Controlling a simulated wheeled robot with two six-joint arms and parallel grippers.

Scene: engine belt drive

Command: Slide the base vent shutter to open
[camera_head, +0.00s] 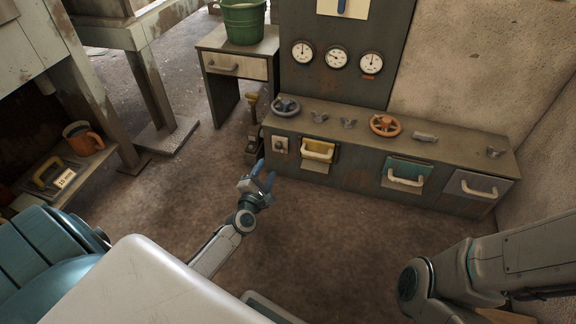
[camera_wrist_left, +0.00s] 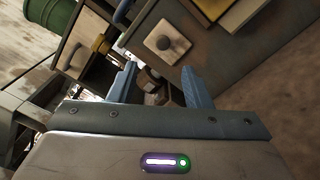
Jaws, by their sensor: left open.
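My left gripper (camera_head: 266,172) is open and empty in front of the left end of the low console (camera_head: 352,178), above the floor. In the left wrist view its two blue fingers (camera_wrist_left: 158,76) stand wide apart with nothing between them. A pale square plate with a round dark knob (camera_head: 280,146) is on the console's front, near its left end. The plate also shows in the left wrist view (camera_wrist_left: 166,45), beyond the fingertips and apart from them. No label marks a vent shutter, so I cannot tell whether this plate is it. My right arm enters at lower right; its gripper is out of view.
The console front also has a yellow bin (camera_head: 318,150), a teal panel (camera_head: 405,172) and a grey-purple panel (camera_head: 478,186), with handles. Handwheels (camera_head: 286,106) and gauges (camera_head: 336,57) are above. A drawer cabinet with a green bucket (camera_head: 243,22) stands left. The floor in front is clear.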

